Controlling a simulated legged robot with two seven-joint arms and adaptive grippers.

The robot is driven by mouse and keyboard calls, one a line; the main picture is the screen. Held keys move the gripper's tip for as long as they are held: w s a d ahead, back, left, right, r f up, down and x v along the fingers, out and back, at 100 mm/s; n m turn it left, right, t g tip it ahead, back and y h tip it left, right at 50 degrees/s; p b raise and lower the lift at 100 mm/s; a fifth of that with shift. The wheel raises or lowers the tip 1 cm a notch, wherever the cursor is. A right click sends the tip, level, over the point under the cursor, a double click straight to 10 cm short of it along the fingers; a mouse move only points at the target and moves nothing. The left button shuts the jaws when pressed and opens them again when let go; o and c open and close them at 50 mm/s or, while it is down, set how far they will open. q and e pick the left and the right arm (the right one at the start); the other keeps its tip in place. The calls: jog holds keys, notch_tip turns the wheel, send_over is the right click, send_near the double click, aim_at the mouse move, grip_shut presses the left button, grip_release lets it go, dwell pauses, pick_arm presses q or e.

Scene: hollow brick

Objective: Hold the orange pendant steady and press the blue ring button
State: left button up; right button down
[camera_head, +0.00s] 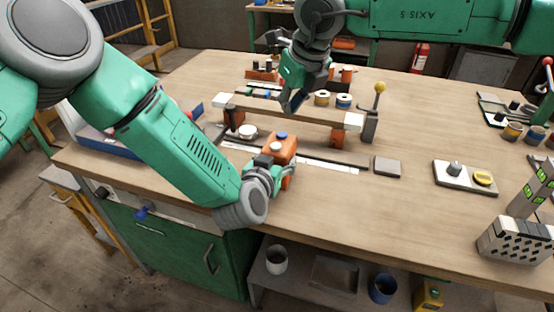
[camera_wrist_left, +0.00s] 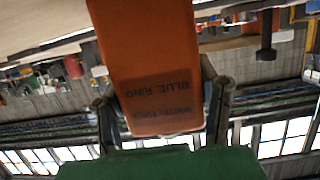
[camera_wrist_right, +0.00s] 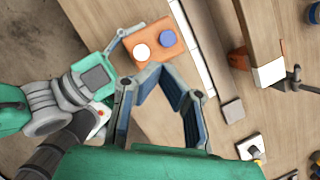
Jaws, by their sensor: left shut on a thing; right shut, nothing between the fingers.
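The orange pendant (camera_head: 287,149) is a box with a blue button (camera_head: 281,135) and a white button (camera_head: 275,146) on top. My left gripper (camera_head: 284,178) is shut on the pendant and holds it near the front of the workbench. In the left wrist view, the pendant (camera_wrist_left: 150,50) lies between the fingers, with upside-down "BLUE RING" lettering. My right gripper (camera_head: 292,104) is shut and empty, pointing down above the bench, higher in the picture than the pendant. In the right wrist view, its fingertips (camera_wrist_right: 156,70) overlap the pendant's near edge, beside the white button (camera_wrist_right: 141,52) and blue button (camera_wrist_right: 167,38).
A raised wooden rail (camera_head: 290,110) on orange supports stands behind the pendant. A yellow-knobbed lever (camera_head: 379,88) stands at its right end. A grey square pad (camera_head: 387,167) and a plate with a yellow button (camera_head: 482,178) lie to the right. The bench front between them is clear.

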aim_at(275, 137)
pick_arm(q)
jog(key=shift+a, duration=0.45)
jog(key=shift+d, duration=0.35)
pick_arm(e)
jog(key=w+a+r+m+t+y, duration=0.1)
jog(key=w+a+m+t+y, duration=0.25)
jog(key=m, duration=0.25)
jog(key=shift+g+y, duration=0.25)
jog(key=shift+y, duration=0.2)
jog(key=shift+w+d+f, duration=0.1)
jog(key=shift+w+f, duration=0.1)
jog(key=shift+f, duration=1.9)
jog(key=shift+w+d+f, duration=0.1)
jog(key=shift+w+f, duration=0.05)
jog(key=shift+f, duration=1.95)
jog(key=shift+f, duration=0.4)
